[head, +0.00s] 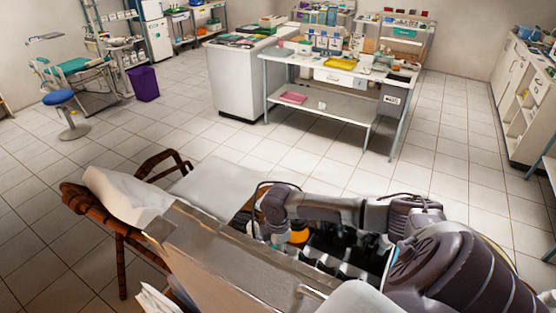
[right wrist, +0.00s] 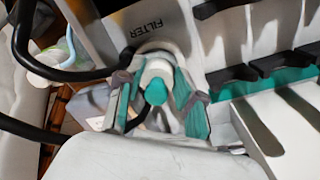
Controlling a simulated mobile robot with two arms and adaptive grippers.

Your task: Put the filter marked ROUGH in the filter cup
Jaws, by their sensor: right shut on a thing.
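My right gripper (right wrist: 155,110) is shut on a pale piece with a rounded teal end (right wrist: 156,92), close beside a grey panel marked FILTER (right wrist: 160,27). I cannot tell whether this piece is a filter or a part of the filter cup. No ROUGH marking is readable. In the head view my right gripper (head: 268,212) is low over the open metal dental unit (head: 235,270), partly hidden by the arm. My left gripper is not in view.
An orange round thing (head: 299,235) sits beside the right wrist in the unit. Black and teal holders (right wrist: 268,77) line the right of the wrist view. A brown-framed reclined chair (head: 125,213) stands to the left. A loaded bench (head: 345,75) is farther back, with clear floor between.

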